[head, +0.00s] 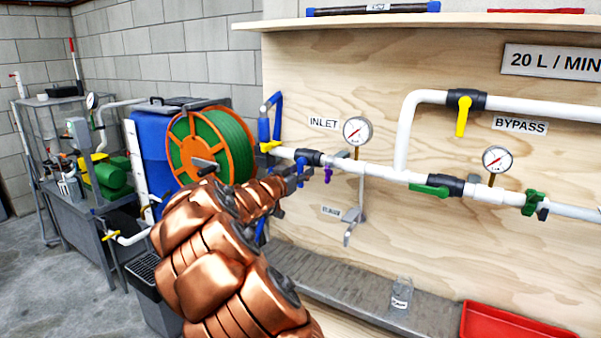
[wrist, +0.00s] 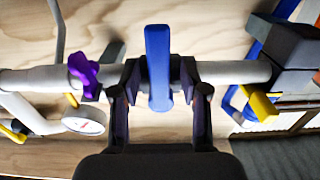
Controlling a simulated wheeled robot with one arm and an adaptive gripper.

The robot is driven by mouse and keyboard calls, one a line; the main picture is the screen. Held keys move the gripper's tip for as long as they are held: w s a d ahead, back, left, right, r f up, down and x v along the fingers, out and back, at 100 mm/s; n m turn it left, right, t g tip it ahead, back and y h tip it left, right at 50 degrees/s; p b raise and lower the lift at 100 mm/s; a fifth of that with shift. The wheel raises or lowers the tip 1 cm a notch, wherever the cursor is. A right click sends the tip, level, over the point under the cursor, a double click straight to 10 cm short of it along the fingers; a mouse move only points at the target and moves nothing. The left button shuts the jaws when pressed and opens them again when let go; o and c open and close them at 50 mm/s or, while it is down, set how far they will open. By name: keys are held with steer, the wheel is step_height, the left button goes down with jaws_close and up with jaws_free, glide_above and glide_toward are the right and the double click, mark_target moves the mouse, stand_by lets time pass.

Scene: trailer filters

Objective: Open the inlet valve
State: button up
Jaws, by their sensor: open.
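The inlet valve (head: 308,157) is a black body on the white pipe, right of the blue hose and below the INLET label (head: 323,123). Its blue lever (wrist: 158,65) lies across the pipe, at right angles to it, in the wrist view. In the head view the lever hangs down and is partly hidden by my gripper (head: 296,180). In the wrist view my gripper (wrist: 160,92) is open, with one finger on each side of the lever's lower end and visible gaps between. The fingertips are close to the valve body and pipe.
A purple-handled small valve (wrist: 84,75) and a pressure gauge (head: 358,131) are close beside the inlet valve. The yellow bypass lever (head: 463,115) and a green lever (head: 430,190) are farther right. A hose reel (head: 212,147) stands behind my arm. A jar (head: 402,293) stands on the grey ledge.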

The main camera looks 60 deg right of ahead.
jaws_close()
stand_by(0.6)
